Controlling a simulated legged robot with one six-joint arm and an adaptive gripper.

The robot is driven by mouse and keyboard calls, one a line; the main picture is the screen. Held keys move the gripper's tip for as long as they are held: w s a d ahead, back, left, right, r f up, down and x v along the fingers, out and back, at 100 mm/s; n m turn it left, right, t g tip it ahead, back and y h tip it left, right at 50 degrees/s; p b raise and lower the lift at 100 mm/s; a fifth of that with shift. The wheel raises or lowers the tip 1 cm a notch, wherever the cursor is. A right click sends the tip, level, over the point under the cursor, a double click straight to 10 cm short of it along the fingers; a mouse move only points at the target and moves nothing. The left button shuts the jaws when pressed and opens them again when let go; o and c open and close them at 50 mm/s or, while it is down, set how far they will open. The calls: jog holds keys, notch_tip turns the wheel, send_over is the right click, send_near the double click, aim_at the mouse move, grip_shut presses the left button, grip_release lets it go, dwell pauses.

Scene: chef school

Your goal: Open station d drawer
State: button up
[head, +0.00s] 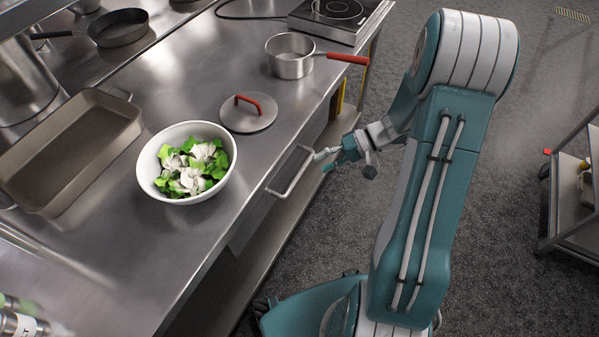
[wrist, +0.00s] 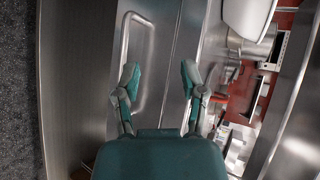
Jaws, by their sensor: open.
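The drawer's metal bar handle (head: 291,172) stands out from the front edge of the steel counter. The drawer front is mostly hidden under the counter edge in the head view, and I cannot tell whether it is slightly ajar. My gripper (head: 322,160) is open and empty, just right of the handle's far end. In the wrist view the handle (wrist: 122,48) is upright on the steel front (wrist: 152,62). There my open gripper (wrist: 160,73) has its left finger overlapping the handle's bar. I cannot tell whether they touch.
On the counter (head: 110,245) stand a white bowl of salad (head: 146,172), a lid (head: 249,119), a saucepan (head: 290,66) with a red handle and a roasting tin (head: 125,105). A lower shelf (head: 270,232) lies under the counter. Open floor (head: 490,220) is at right, with a cart (head: 572,195) beyond.

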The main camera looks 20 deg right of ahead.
aim_at(300, 173)
jog(key=w+d+f+m+t+y, duration=0.25)
jog(key=d+f+t, duration=0.25)
jog(key=f, duration=0.5)
jog(key=shift+h, duration=0.25)
jog(key=x, duration=1)
jog(key=shift+s+a+r, duration=0.25)
jog(key=shift+a, duration=0.05)
jog(key=shift+c, duration=0.4)
grip_shut()
